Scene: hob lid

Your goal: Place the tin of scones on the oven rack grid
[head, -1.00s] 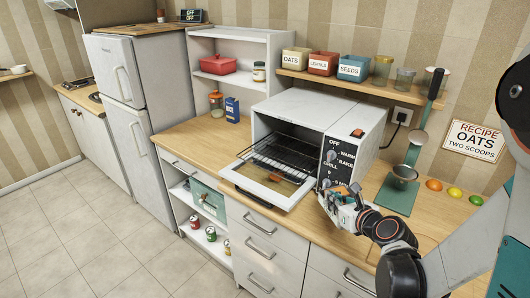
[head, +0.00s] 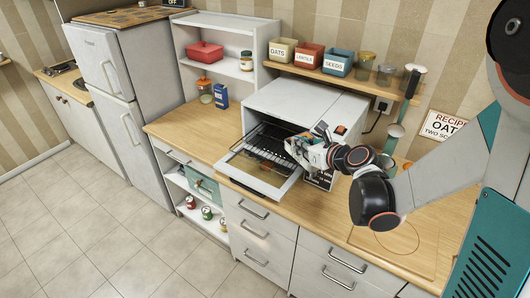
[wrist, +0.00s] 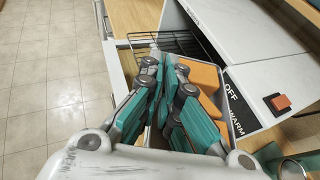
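The toaster oven (head: 290,102) stands on the wooden counter with its door (head: 258,176) folded down and open. The oven rack grid (head: 264,143) is dark wire and reaches out of the opening; part of it also shows at the top of the wrist view (wrist: 184,42). My gripper (head: 298,153) is in front of the oven's opening, at the rack's right side. In the wrist view my gripper's (wrist: 172,78) teal fingers are close together at the wall of the grey tin of scones (wrist: 227,106), which has orange-brown scones inside. The fingers hide much of the tin.
The oven's control panel (head: 320,180) is close to the right of my gripper. Labelled bins (head: 308,55) and jars stand on the wall shelf above. The counter left of the oven (head: 190,130) is mostly clear. Cans sit on the low open shelf.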

